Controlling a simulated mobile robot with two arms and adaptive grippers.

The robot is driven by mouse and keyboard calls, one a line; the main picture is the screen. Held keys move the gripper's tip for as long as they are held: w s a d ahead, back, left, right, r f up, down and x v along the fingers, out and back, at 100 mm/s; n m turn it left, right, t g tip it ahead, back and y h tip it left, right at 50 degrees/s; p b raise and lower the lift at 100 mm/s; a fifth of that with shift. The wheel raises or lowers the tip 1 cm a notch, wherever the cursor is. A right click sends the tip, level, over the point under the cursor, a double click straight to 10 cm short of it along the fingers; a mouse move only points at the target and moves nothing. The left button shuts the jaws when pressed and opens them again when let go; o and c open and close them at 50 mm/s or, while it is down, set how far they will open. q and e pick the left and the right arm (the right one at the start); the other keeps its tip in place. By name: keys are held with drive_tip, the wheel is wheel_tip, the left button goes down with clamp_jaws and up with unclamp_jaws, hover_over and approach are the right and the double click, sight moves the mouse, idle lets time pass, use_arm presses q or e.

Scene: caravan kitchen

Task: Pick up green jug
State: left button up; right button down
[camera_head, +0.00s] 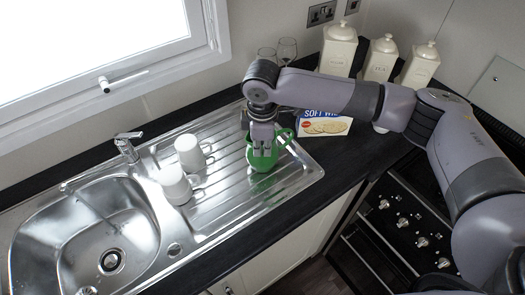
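The green jug (262,162) stands on the ribbed drainboard of the steel sink, towards its right end. Its handle sticks out to the right. My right gripper (263,150) points down from above and overlaps the jug in the picture, hiding its upper middle. The fingers are small and partly merged with the jug, so whether they are apart or closed on it does not show. My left gripper is out of view.
Two white mugs (190,152) stand left of the jug on the drainboard (225,205), beside the sink basin (85,240). A wafer box (322,123) stands behind right, near cream canisters (338,50) and wine glasses (287,48). The stove (405,215) is at right.

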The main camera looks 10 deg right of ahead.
drive_tip(key=shift+r, duration=0.15)
idle(0.4)
wheel_tip(320, 180, up, 20)
drive_tip(key=b, duration=0.4)
idle(0.4)
